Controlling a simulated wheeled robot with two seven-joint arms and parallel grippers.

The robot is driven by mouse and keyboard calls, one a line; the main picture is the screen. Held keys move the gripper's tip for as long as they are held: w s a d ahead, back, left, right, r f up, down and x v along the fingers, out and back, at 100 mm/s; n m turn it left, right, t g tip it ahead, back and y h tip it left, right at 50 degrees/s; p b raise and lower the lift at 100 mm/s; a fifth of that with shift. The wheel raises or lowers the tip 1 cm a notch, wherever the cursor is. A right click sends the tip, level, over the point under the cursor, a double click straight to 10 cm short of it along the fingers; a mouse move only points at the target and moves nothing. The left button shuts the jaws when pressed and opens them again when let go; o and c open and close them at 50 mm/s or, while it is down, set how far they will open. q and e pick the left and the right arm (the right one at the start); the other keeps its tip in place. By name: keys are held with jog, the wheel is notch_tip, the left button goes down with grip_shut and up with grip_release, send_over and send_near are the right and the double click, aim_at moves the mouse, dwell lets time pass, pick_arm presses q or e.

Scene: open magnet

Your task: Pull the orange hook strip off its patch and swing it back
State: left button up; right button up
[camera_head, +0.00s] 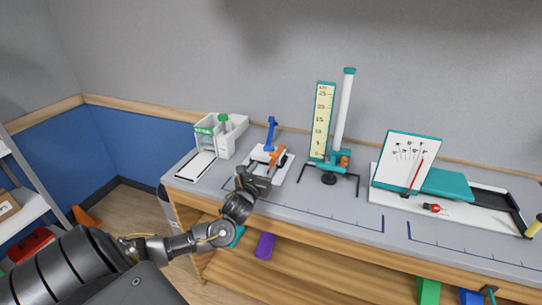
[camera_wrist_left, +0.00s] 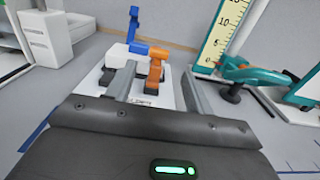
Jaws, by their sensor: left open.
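The orange hook strip (camera_head: 277,157) stands on a white base plate (camera_head: 283,174) near the back left of the bench, beside a blue upright part (camera_head: 271,131). In the left wrist view the orange strip (camera_wrist_left: 155,69) shows between the two fingers of my left gripper (camera_wrist_left: 158,78), with the blue part (camera_wrist_left: 133,28) behind and left of it. My left gripper (camera_head: 256,172) is open at the front of the plate. I cannot tell whether a finger touches the strip. The patch under the strip cannot be made out. My right gripper is not in view.
A white box unit (camera_head: 226,134) and white tray (camera_head: 195,166) stand left of the plate. A teal stand with a yellow scale (camera_head: 320,121) stands close on the right. Further right is a white board (camera_head: 407,160) with a teal base. The bench front (camera_head: 320,215) is clear.

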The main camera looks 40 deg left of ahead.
aim_at(273, 154)
pick_arm(q)
jog(key=p+x, duration=0.1)
jog(key=x, duration=0.6)
jog(key=shift+w+a, duration=0.1)
jog(key=shift+w, duration=0.1)
jog(key=shift+w+a+f, duration=0.1)
jog(key=shift+w+a, duration=0.05)
jog(key=shift+w, duration=0.4)
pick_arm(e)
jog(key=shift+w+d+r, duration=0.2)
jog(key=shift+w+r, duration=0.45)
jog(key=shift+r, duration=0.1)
pick_arm(q)
jog(key=shift+c, duration=0.7)
grip_shut()
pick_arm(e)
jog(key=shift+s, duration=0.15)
